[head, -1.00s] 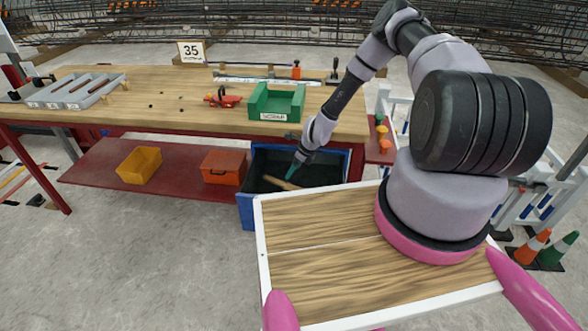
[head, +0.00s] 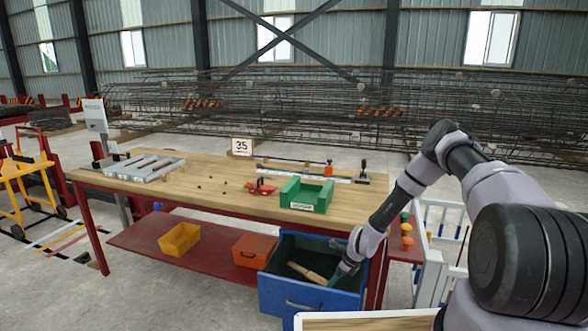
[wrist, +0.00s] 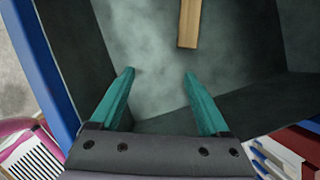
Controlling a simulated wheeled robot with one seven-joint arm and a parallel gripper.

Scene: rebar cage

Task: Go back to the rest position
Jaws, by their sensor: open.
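My gripper (wrist: 159,75) is open, with its two teal fingers apart and nothing between them. In the head view it (head: 337,279) reaches down into the open blue drawer (head: 305,298) at the right end of the workbench. A wooden stick or handle (wrist: 189,22) lies on the dark drawer floor beyond the fingertips. It also shows in the head view (head: 305,271), lying in the drawer left of the gripper. Its far end is cut off in the wrist view.
The workbench (head: 225,189) holds a green bin (head: 306,195), a red tool (head: 260,188), a grey tray (head: 148,166) and a "35" sign (head: 242,147). The lower shelf carries a yellow bin (head: 180,239) and an orange box (head: 254,249). White barriers (head: 440,235) stand to the right.

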